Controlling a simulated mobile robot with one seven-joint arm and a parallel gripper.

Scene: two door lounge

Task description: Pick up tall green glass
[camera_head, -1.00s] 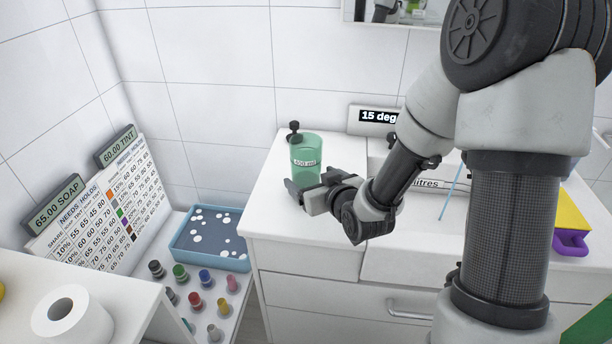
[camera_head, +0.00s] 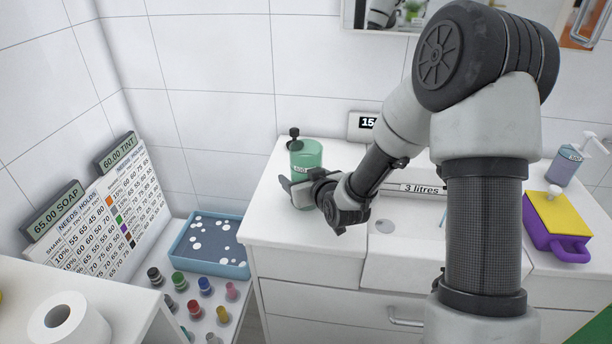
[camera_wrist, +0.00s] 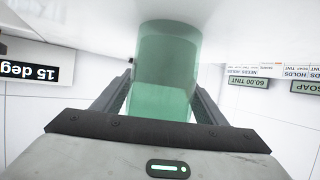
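The tall green glass (camera_head: 307,157) is translucent, with a white label on its side. It stands upright at the left end of the white counter, near the wall. My gripper (camera_head: 302,188) is at the lower part of the glass, with one finger on each side. In the wrist view, the glass (camera_wrist: 167,70) fills the space between the two dark fingers of my gripper (camera_wrist: 164,88), which look spread with slim gaps beside it. The wrist picture is upside down, with the counter at the top. My gripper hides part of the glass's lower side in the head view.
A small black-topped item (camera_head: 294,134) is just behind the glass. A basin (camera_head: 400,240) lies to the right, with a purple-and-yellow container (camera_head: 560,222) and a soap bottle (camera_head: 565,165) beyond. Lower left are a blue tray (camera_head: 208,245), several small coloured bottles and a paper roll (camera_head: 68,322).

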